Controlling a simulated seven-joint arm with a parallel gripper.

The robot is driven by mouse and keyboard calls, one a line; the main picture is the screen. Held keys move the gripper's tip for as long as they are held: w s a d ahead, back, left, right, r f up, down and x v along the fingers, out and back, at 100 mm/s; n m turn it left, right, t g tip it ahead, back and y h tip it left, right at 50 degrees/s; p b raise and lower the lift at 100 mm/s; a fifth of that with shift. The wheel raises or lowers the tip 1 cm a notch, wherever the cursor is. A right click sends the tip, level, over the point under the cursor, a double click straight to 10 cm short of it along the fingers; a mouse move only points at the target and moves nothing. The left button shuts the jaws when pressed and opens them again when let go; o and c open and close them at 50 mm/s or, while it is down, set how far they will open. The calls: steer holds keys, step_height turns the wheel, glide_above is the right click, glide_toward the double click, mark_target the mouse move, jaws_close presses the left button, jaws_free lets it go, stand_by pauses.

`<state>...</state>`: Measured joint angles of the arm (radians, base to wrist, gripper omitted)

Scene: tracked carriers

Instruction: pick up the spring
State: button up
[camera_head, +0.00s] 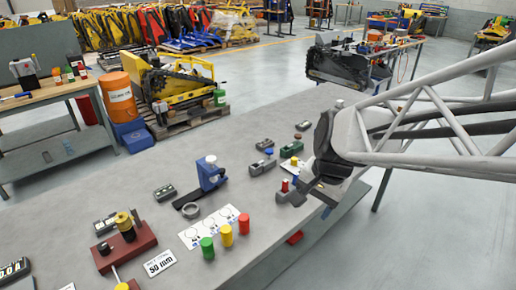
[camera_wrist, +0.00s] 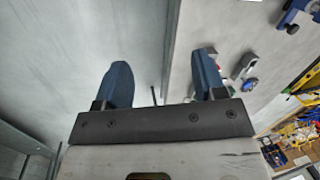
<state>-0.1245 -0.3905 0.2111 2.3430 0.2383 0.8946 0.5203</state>
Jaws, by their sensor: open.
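I cannot make out a spring for certain in either view. A small grey ring (camera_head: 191,211) lies on the grey table (camera_head: 130,190) in the head view, too small to tell whether it is coiled. My gripper (camera_head: 300,190) hangs at the table's right edge in the head view, to the right of the ring. In the wrist view my gripper (camera_wrist: 162,62) shows two dark blue fingers spread wide with nothing between them. The table's edge runs between the fingers below. My gripper and forearm hide part of the right edge.
A blue clamp-like device (camera_head: 210,173) stands behind the ring. Green (camera_head: 207,248), yellow (camera_head: 226,236) and red (camera_head: 244,224) cylinders stand by a white card (camera_head: 205,228). A red block with a dark and yellow part (camera_head: 125,245) is at front left. Small grey blocks lie toward the back.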

steer(key=w+a+f+m+g+y, duration=0.1)
steer(key=w+a+f+m, duration=0.2)
steer(key=w+a+f, duration=0.25)
steer(key=m+g+y, duration=0.1)
steer(key=m, duration=0.4)
glide_above(248, 216)
steer(key=d, duration=0.2)
steer(key=f, duration=0.6)
steer(key=shift+w+a+f, duration=0.15)
steer(key=shift+w+f, duration=0.05)
steer(key=shift+w, duration=0.2)
steer(key=shift+x, duration=1.3)
steer(key=shift+x, duration=2.6)
steer(key=shift+s, duration=0.15)
steer(key=c, duration=1)
steer(key=shift+r, duration=0.1)
steer(key=shift+c, duration=0.2)
